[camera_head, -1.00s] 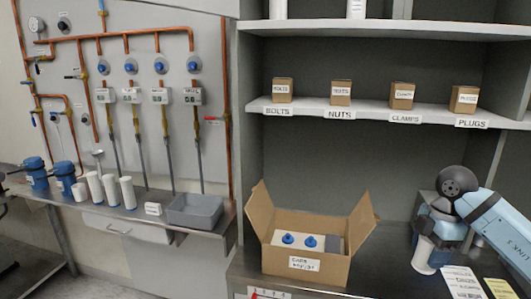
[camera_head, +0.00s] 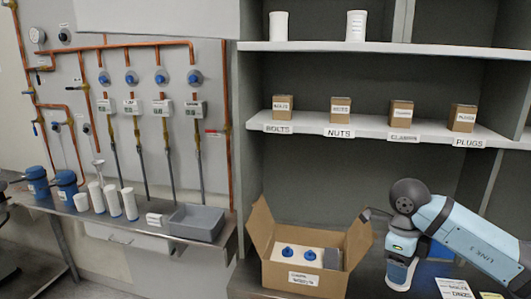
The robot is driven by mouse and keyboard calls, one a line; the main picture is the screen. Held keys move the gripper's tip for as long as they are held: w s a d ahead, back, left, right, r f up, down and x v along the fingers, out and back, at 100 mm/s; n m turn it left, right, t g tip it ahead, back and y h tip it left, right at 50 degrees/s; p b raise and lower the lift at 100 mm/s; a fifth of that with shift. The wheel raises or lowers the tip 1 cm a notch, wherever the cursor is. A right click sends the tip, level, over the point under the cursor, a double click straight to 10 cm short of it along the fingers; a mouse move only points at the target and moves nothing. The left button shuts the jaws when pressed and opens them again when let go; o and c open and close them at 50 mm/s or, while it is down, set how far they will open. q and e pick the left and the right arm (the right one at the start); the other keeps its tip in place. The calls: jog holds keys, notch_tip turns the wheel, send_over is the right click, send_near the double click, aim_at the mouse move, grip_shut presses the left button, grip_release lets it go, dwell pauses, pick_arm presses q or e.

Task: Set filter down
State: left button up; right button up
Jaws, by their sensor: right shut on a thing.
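My right gripper (camera_head: 402,256) points down over the dark bench at the lower right. It is shut on a white cylindrical filter (camera_head: 399,274), which looks upright with its lower end close to the bench top. I cannot tell whether the filter touches the bench. The filter is to the right of an open cardboard box (camera_head: 262,272); its top is hidden by the gripper. My left gripper is out of view.
The box holds a pale block with blue knobs (camera_head: 310,254). Labelled papers (camera_head: 455,288) lie right of the filter. Several white cylinders (camera_head: 112,200) and a grey bin (camera_head: 196,222) stand on the left bench. A shelf (camera_head: 340,117) with small boxes is above.

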jog(key=n, duration=0.2)
jog(key=a+n+p, duration=0.1)
jog(key=n, duration=0.2)
jog(key=s+r+n, duration=0.1)
jog(key=n, duration=0.1)
jog(key=shift+a+r+n+t+p, duration=0.1)
jog(key=shift+a+n+t+p, duration=0.2)
jog(key=shift+a+n+t, duration=0.1)
jog(key=s+a+f+n+p, duration=0.1)
jog(key=s+n, duration=0.3)
jog(key=n, duration=0.5)
jog(key=s+a+f+n+t+y+p, duration=0.1)
jog(key=s+f+n, duration=0.3)
jog(key=n, duration=0.6)
jog(key=shift+a+t+p, duration=0.3)
jog(key=shift+a+p, duration=0.45)
jog(key=shift+p, duration=0.1)
jog(key=shift+f, duration=0.1)
